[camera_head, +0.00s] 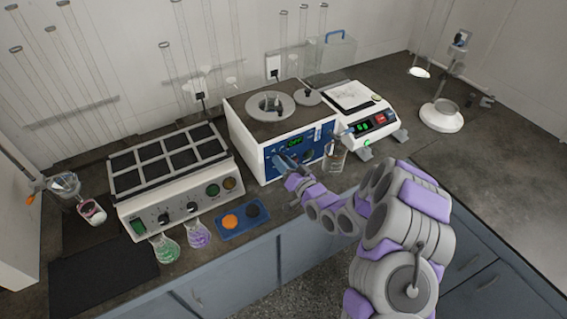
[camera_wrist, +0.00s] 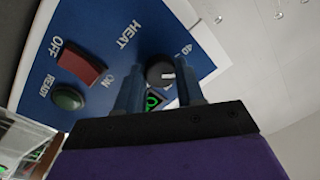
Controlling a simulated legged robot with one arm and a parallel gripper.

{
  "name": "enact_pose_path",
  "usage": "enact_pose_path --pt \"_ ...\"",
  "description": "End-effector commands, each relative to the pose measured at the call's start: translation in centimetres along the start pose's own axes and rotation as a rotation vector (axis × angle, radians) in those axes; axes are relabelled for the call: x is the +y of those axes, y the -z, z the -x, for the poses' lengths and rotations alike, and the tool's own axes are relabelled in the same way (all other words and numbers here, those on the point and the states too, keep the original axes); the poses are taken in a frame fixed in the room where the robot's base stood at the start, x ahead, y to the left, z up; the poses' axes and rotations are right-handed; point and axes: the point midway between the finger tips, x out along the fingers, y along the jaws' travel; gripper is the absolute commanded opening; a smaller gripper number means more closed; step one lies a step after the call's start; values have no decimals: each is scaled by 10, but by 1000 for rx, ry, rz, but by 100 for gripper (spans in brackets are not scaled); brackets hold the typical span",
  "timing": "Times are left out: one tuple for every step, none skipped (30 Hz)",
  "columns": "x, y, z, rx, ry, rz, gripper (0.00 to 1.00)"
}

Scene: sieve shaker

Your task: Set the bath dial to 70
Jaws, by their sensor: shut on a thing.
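The bath (camera_head: 245,140) is a white box with a blue front panel (camera_head: 272,154) and a round opening in its top, at the middle of the bench. My gripper (camera_head: 284,163) is at the left part of this panel. In the wrist view my gripper (camera_wrist: 160,88) points at the panel, with its two blue fingers on either side of the dark round dial (camera_wrist: 160,72), shut on it. The dial has a white pointer mark. "HEAT" and "40" are printed near it; the rest of the scale is hidden. A green-lit display (camera_wrist: 153,101) shows partly between the fingers.
A red OFF/ON switch (camera_wrist: 82,67) and a green READY lamp (camera_wrist: 68,98) are on the panel beside the dial. A beaker (camera_head: 334,160) stands by the bath's right front. A scale (camera_head: 350,97) is to the right, and a grey multi-plate unit (camera_head: 180,190) to the left.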

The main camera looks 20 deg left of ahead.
Motion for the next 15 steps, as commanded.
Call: enact_pose_path --pt "1 1 0 4 -2 -41 7" --pt "1 1 0 8 -2 -70 7" --pt "1 2 0 12 -2 -108 7" --pt "1 2 0 13 0 -136 7" --pt "1 1 0 15 0 -164 7" --pt "1 1 0 18 -1 -203 7" --pt "2 1 0 20 -2 -232 7" --pt "2 1 0 22 -2 -260 7" --pt "2 1 0 24 -2 -299 7" --pt "2 1 0 26 -2 -327 7" --pt "2 0 0 29 -2 -355 7" --pt "2 0 0 32 -1 -394 7" --pt "2 0 0 34 -1 -422 7" --pt "2 0 0 37 0 -451 7" --pt "3 0 0 40 0 -489 7"
